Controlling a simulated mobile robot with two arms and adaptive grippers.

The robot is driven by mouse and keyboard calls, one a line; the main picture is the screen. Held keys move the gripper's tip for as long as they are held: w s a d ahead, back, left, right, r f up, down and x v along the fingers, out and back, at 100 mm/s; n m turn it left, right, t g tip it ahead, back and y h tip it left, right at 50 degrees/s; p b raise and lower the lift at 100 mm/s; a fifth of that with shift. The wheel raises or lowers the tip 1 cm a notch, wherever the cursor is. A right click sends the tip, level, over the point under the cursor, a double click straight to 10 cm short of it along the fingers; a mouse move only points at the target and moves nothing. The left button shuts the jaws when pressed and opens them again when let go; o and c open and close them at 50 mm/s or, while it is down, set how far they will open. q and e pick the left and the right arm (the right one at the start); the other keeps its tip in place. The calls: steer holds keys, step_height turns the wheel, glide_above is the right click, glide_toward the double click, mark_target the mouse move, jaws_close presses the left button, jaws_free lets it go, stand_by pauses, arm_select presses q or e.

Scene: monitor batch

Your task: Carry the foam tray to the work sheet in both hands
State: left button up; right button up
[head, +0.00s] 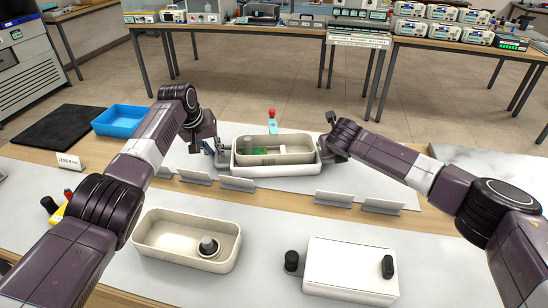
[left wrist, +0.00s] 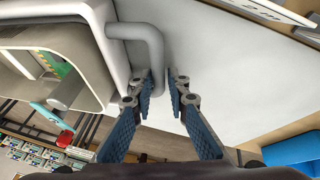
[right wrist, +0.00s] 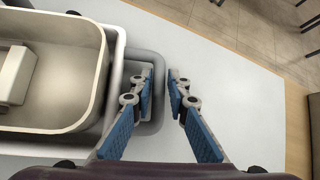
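The white foam tray (head: 272,170) rests on a pale sheet (head: 372,188) at the middle of the table. It holds a beige bin (head: 298,157) with a grey piece and a green piece inside. A grey loop handle sticks out at each end. My left gripper (left wrist: 161,82) is at the left handle (left wrist: 150,50), fingers apart on either side of the bar. My right gripper (right wrist: 159,80) is at the right handle (right wrist: 157,118), fingers also apart, with a thin gap beside the bar. In the head view, the arms partly hide both handles.
Several small upright plates (head: 238,184) stand in front of the tray. A second beige bin (head: 165,247) and a white box (head: 345,268) stand nearer me. A blue bin (head: 118,120) and black mat (head: 55,137) are at the left. A red-topped teal item (head: 272,126) stands behind the tray.

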arm_select(q)
steer(key=shift+o, duration=1.3)
steer(key=shift+r, duration=0.1)
arm_select(e)
steer(key=shift+o, duration=1.1)
steer(key=shift+r, duration=0.1)
arm_select(q)
steer(key=shift+r, duration=0.1)
arm_select(e)
steer(key=shift+a, duration=0.1)
arm_select(q)
steer(key=shift+s+r, duration=0.15)
steer(key=shift+r, duration=0.25)
arm_select(e)
steer(key=shift+s+r, duration=0.1)
arm_select(q)
steer(key=v, duration=1.1)
arm_select(e)
steer(key=v, duration=1.1)
steer(key=shift+s+r, duration=0.25)
steer(key=shift+s, duration=0.05)
arm_select(q)
steer(key=shift+r, duration=0.1)
